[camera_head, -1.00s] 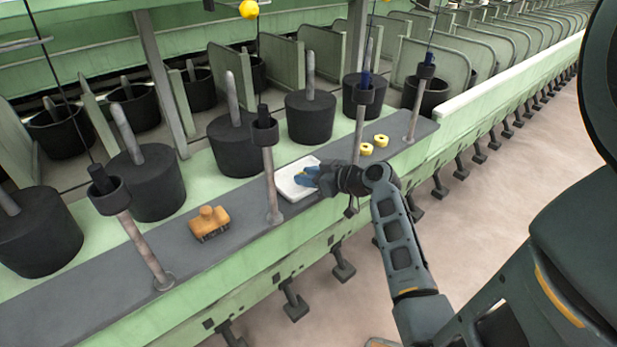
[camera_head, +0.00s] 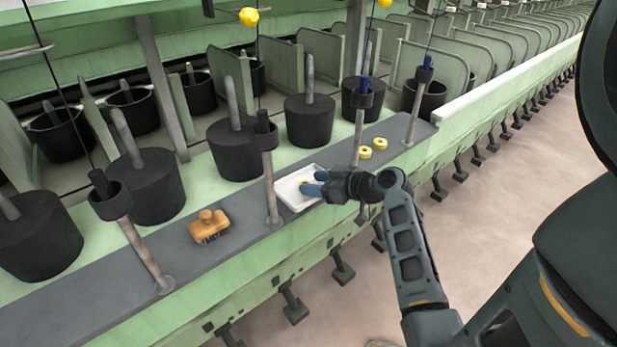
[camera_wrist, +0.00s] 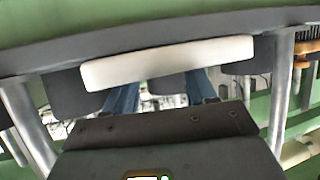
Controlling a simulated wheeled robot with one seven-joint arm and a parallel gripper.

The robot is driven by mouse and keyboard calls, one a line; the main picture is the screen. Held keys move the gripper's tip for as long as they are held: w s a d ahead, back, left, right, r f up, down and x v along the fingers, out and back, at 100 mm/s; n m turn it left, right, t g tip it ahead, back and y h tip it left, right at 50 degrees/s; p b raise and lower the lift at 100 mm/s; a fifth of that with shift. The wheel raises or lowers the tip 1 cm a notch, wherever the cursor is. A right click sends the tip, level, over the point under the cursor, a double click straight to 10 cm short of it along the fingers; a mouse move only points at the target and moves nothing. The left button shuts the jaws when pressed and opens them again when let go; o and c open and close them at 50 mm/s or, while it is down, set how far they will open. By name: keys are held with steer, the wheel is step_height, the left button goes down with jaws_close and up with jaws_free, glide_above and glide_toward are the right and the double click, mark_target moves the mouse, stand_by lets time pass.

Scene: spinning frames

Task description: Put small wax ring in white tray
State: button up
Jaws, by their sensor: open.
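The white tray (camera_head: 291,199) lies on the grey ledge between two upright posts. My gripper (camera_head: 313,184) is over the tray's right side, its blue fingers open and pointing left. A small yellow spot (camera_head: 304,182), perhaps a wax ring, shows in the tray by the fingertips; its shape is too small to tell. Two yellow rings (camera_head: 365,152) (camera_head: 380,143) lie on the ledge to the right, apart from my gripper. In the wrist view the tray's pale side (camera_wrist: 168,63) crosses the picture and my two blue fingers (camera_wrist: 161,95) stand apart, with no ring visible between them.
An orange-handled brush (camera_head: 209,226) lies on the ledge to the left. Posts with dark cups (camera_head: 271,180) rise on both sides of the tray. Black spools (camera_head: 235,148) stand behind the ledge. Threads hang above. The floor in front is clear.

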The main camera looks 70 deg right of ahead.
steer(key=v, duration=0.9)
steer(key=a+f+m+g, duration=0.1)
steer(key=a+f, duration=0.2)
steer(key=a, duration=0.7)
steer(key=a+f+g, duration=0.1)
steer(key=a+f, duration=0.2)
steer(key=a, duration=0.6)
steer(key=s+a+r+n+t+y, duration=0.1)
steer(key=s+a+r+n+t, duration=0.1)
steer(key=s+a+r, duration=0.3)
steer(key=s+a+r+n+t+y, duration=0.2)
steer(key=s+a+r, duration=0.3)
steer(key=a+r, duration=0.4)
steer(key=a, duration=0.2)
steer(key=shift+a+y, duration=0.3)
steer(key=shift+a, duration=0.1)
steer(key=shift+s+f, duration=0.1)
